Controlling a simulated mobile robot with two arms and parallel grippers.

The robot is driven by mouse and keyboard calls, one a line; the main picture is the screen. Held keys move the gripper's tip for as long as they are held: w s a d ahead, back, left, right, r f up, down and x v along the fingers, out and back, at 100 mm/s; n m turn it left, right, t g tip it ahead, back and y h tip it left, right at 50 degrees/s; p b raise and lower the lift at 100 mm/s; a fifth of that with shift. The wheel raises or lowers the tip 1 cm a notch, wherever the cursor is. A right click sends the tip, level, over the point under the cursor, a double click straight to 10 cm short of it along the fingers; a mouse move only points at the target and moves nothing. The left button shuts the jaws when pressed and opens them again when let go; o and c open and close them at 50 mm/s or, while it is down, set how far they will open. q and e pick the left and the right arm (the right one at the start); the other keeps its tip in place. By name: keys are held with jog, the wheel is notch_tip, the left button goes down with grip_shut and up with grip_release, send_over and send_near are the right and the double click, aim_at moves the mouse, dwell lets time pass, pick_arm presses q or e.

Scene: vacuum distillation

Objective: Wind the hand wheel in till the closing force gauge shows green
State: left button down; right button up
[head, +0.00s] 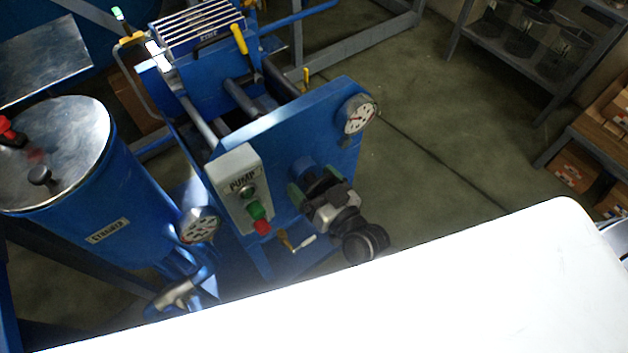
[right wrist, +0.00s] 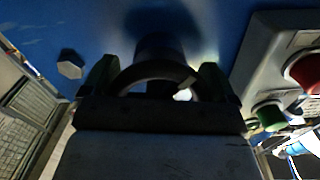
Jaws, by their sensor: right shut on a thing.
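The hand wheel (right wrist: 150,72) is a dark ring on the blue end plate (head: 285,125). In the right wrist view its rim passes between my two dark green fingers. My right gripper (head: 315,188) is shut on the wheel, and the gripper and wrist hide most of it in the head view. A round white dial gauge (head: 359,114) sits at the plate's upper right corner. Its needle and coloured zones are too small to read, so I cannot tell whether it shows green. My left gripper is not in view.
A grey PUMP box (head: 238,190) with green and red buttons is left of the wheel. A small brass valve (head: 287,241) is below. A blue tank (head: 90,190) with another gauge (head: 198,225) stands at left. The floor (head: 450,150) to the right is clear.

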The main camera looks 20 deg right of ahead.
jog(key=o, duration=0.7)
jog(key=shift+c, duration=0.2)
jog(key=v, duration=1)
jog(key=shift+s, duration=0.4)
jog(key=shift+d, duration=0.15)
